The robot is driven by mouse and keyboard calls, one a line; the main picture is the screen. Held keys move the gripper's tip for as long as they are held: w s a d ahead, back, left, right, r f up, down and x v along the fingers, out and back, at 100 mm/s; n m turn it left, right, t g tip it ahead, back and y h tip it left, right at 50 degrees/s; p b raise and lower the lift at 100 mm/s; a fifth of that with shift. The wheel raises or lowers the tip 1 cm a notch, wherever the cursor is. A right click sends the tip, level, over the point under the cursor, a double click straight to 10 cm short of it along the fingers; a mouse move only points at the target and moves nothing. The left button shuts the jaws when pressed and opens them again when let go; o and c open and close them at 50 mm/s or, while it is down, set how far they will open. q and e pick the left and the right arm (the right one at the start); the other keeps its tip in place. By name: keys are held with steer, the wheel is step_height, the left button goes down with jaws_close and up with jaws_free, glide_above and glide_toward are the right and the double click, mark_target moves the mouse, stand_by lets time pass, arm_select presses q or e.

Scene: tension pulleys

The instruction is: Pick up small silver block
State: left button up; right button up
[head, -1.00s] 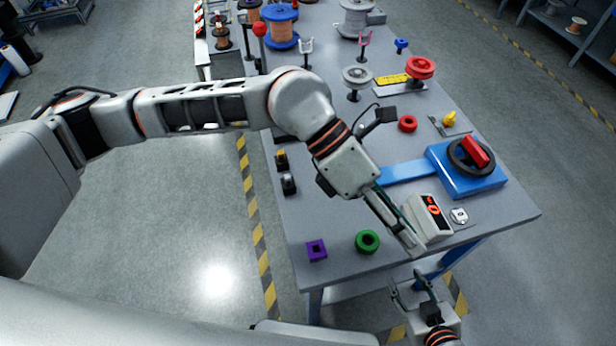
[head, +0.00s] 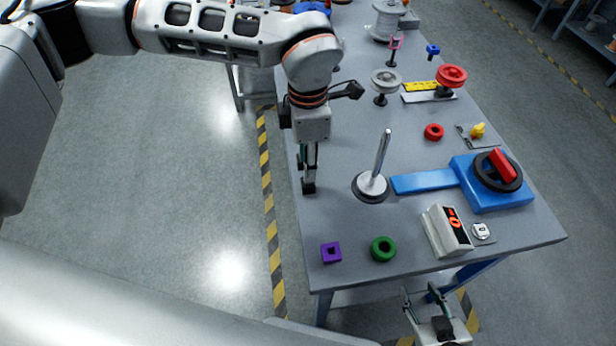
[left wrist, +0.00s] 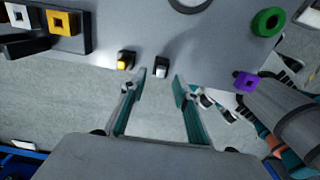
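The small silver block (left wrist: 162,66) has a silver top on a dark base and stands near the table edge. It lies ahead of and between the two fingers of my left gripper (left wrist: 159,76), which is open and empty. In the head view my left gripper (head: 309,165) points down over the left table edge, and its fingers partly cover the block (head: 309,188). I cannot tell if a finger touches it. My right gripper (head: 421,292) is open and empty, low beyond the table's front edge.
A yellow-topped small block (left wrist: 125,61) stands close left of the silver one. A purple square ring (head: 331,252) and a green ring (head: 383,248) lie near the front. A metal post (head: 381,155) stands to the right of my left gripper. The scale-like device (head: 447,231) is farther right.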

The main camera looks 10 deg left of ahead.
arm_select(q)
step_height(320, 180, down, 4)
steer(key=shift+s+f, duration=0.1)
arm_select(e)
steer(key=shift+s+f, duration=0.1)
arm_select(q)
steer(key=c, duration=0.6)
jaws_close()
arm_select(e)
steer(key=shift+w+r, duration=0.25)
steer(key=shift+w, duration=0.2)
